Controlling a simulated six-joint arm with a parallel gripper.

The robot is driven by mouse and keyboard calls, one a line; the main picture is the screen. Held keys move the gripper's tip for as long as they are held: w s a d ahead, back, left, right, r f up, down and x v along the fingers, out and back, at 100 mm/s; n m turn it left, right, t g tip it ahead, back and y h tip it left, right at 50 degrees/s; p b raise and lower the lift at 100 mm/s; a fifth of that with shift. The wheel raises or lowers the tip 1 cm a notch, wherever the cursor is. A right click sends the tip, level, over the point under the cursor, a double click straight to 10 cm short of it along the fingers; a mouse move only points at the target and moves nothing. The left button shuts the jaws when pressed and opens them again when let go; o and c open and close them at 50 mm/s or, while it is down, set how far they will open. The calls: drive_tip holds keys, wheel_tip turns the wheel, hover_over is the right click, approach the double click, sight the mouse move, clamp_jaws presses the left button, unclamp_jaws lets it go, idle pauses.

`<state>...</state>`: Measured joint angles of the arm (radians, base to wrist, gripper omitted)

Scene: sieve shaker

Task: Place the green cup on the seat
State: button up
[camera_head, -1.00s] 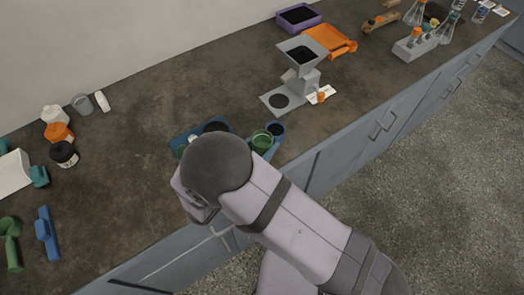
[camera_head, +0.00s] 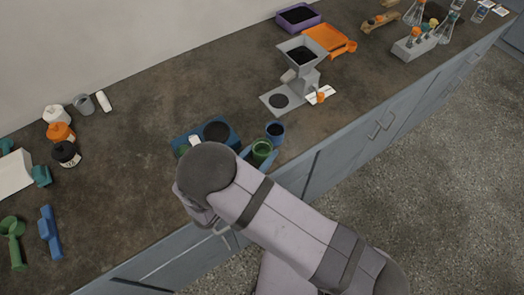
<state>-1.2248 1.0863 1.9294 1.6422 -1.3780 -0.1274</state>
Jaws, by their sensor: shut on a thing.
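The green cup (camera_head: 262,148) is upright, with its open top showing. My gripper (camera_head: 259,156) is shut on it, with blue fingers at its sides. Part of the gripper is hidden behind my arm. I cannot tell whether the cup touches the counter. The blue shaker base (camera_head: 229,146) lies just left of the cup, with a dark round spot (camera_head: 217,131) on top that may be a seat. My arm hides the front of the base. A green part (camera_head: 182,150) shows at its left end.
A blue cup (camera_head: 275,131) stands close behind the green cup. A grey hopper stand (camera_head: 303,75) is farther back. An orange tray (camera_head: 325,39) and a purple tray (camera_head: 298,18) lie beyond it. Bottles (camera_head: 66,152) stand at the left. The counter's middle left is clear.

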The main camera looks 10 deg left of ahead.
sight(258, 159)
drive_tip(key=shift+f, duration=0.25)
drive_tip(key=o, duration=1.1)
drive_tip(key=shift+r, duration=0.1)
drive_tip(key=b+v, duration=0.3)
drive_tip(key=v, duration=0.3)
drive_tip(key=shift+s, duration=0.3)
drive_tip(key=shift+o, duration=0.6)
drive_tip(key=shift+s+a, duration=0.2)
drive_tip(key=shift+s, duration=0.2)
